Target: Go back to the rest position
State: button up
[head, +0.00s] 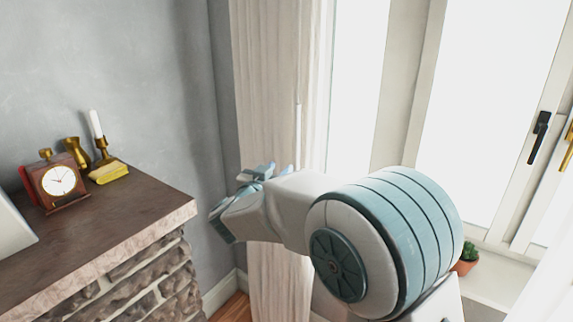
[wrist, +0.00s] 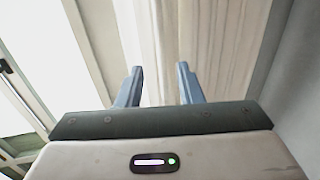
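My gripper shows in the wrist view (wrist: 158,85) with its two blue-grey fingers apart and nothing between them. Behind the fingers is only the pale curtain (wrist: 180,40). In the head view my arm reaches from the lower right toward the middle. There my gripper (head: 268,170) is at the far end of the arm, in front of the curtain (head: 268,90) and to the right of the shelf's end. It touches nothing that I can see. Part of the gripper is hidden by the wrist in the head view.
A dark shelf top (head: 120,215) on a stone base stands at the left. On it are a clock (head: 58,182), a candle holder (head: 103,150) and a yellow block (head: 109,172). A window (head: 490,110) is at the right, with a potted cactus (head: 467,260) on its sill.

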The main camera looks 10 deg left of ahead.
jog(key=s+d+r+n+g+y, duration=0.2)
jog(key=s+d+n+g+y, duration=0.15)
jog(key=d+y, duration=0.45)
jog(key=s+d+f+g+h, duration=0.1)
jog(key=s+d+f+g, duration=0.2)
jog(key=s+d, duration=0.3)
jog(key=s+d+f+g+h, duration=0.1)
jog(key=s+d+f+g, duration=0.3)
jog(key=s, duration=0.9)
jog(key=s+d+f+g+h, duration=0.1)
jog(key=s+d+f+g, duration=0.2)
jog(key=s+d, duration=0.6)
notch_tip(320, 180, down, 2)
jog(key=shift+s+d+f+m+h, duration=0.25)
jog(key=shift+d+m+h, duration=0.1)
jog(key=shift+d, duration=0.2)
jog(key=shift+d+g, duration=0.1)
jog(key=shift+g, duration=0.15)
